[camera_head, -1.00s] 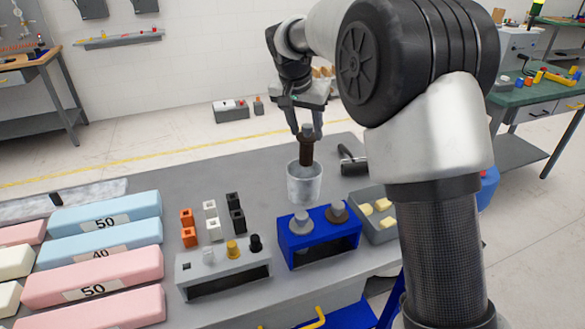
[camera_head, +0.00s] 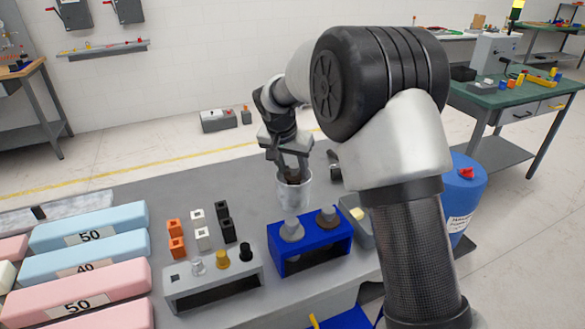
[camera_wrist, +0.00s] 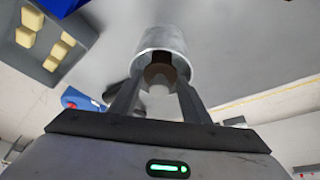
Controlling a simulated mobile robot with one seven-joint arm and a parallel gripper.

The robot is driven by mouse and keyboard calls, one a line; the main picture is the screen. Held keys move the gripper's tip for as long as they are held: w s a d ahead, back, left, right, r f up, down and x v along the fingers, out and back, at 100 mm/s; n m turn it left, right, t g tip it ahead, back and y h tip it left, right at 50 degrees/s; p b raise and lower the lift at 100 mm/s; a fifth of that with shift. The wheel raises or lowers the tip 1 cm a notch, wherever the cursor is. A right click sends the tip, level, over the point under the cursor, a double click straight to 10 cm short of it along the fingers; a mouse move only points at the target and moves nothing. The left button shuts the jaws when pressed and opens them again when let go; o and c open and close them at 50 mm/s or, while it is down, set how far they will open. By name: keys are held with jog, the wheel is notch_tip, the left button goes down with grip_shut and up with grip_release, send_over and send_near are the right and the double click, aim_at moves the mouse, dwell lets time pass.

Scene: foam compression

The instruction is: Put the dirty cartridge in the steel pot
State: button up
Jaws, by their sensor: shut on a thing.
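The steel pot (camera_head: 294,197) is a grey, open-topped cylinder standing on the grey bench. It also shows in the wrist view (camera_wrist: 162,42). My gripper (camera_head: 291,172) is over its mouth, shut on the dirty cartridge, a dark brown cylinder with a pale grey knob. In the wrist view the cartridge (camera_wrist: 158,75) sits between the two fingers (camera_wrist: 158,92), with its far end inside the pot's opening. Most of the cartridge is hidden in the head view by the fingers and the pot's rim. I cannot tell whether it touches the pot's bottom.
A blue stand (camera_head: 310,248) with two knobbed pieces, one with a grey disc and one brown, is in front of the pot. A grey tray (camera_head: 358,224) of yellowish blocks is at its right. Small blocks, a grey stand (camera_head: 212,283) and foam bars (camera_head: 90,233) lie to the left.

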jog(key=shift+f, duration=0.1)
jog(key=o, duration=1.2)
